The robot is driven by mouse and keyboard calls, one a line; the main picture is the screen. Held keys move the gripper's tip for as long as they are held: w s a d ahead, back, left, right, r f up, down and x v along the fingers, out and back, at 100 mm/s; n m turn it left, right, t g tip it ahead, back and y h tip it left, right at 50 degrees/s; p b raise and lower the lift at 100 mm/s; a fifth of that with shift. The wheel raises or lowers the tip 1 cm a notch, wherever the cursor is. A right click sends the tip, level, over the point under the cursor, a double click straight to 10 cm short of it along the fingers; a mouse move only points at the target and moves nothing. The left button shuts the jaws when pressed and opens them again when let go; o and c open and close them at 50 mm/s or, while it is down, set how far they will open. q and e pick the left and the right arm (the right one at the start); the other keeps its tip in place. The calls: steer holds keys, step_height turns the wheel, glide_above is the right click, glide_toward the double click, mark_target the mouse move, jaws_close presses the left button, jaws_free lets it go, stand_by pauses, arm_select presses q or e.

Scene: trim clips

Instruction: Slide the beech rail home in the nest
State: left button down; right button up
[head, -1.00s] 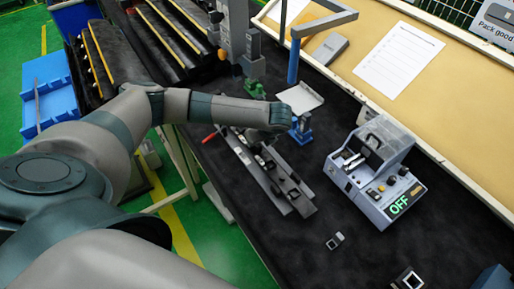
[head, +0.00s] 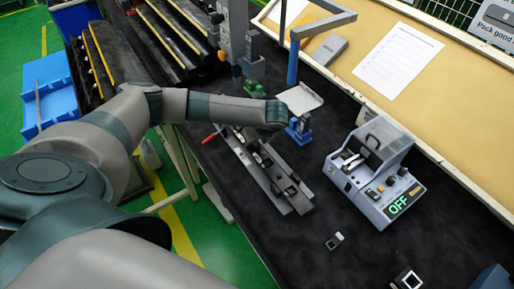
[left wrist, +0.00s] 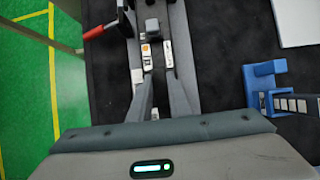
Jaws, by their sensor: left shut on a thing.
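The nest (head: 262,181) is a long dark fixture lying diagonally on the black bench, with a red handle (head: 211,134) at its far end. A long strip with small clips, which I take as the beech rail (head: 300,201), lies along it and looks grey, not beech. My left gripper (left wrist: 160,78) is over the nest, its two grey fingers reaching down to the strip and shut on it. In the head view my wrist hides the fingers. The exact contact and the rail's seating are hard to make out. My right gripper is out of view.
A blue stand (head: 299,130) is close right of my left wrist. A grey control box (head: 372,175) reading OFF stands further right. A blue post (head: 293,62) and a white plate (head: 300,98) are behind. The front bench is mostly clear.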

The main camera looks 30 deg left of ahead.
arm_select(q)
steer(key=shift+a, duration=0.15)
steer(key=c, duration=1.6)
jaws_free()
steer(key=shift+a+f, duration=0.1)
steer(key=shift+f, duration=0.05)
steer(key=shift+o, duration=0.2)
steer(key=shift+s, duration=0.1)
steer(key=shift+d+r+b, duration=0.35)
steer(key=shift+r+b, duration=0.05)
steer(key=shift+r, duration=0.1)
steer(key=b+v, duration=0.2)
steer(key=v, duration=0.3)
steer(key=shift+d+r, duration=0.15)
steer(key=shift+r, duration=0.15)
steer(key=shift+d+r, duration=0.1)
steer(key=shift+r, duration=0.35)
steer(key=shift+s, duration=0.1)
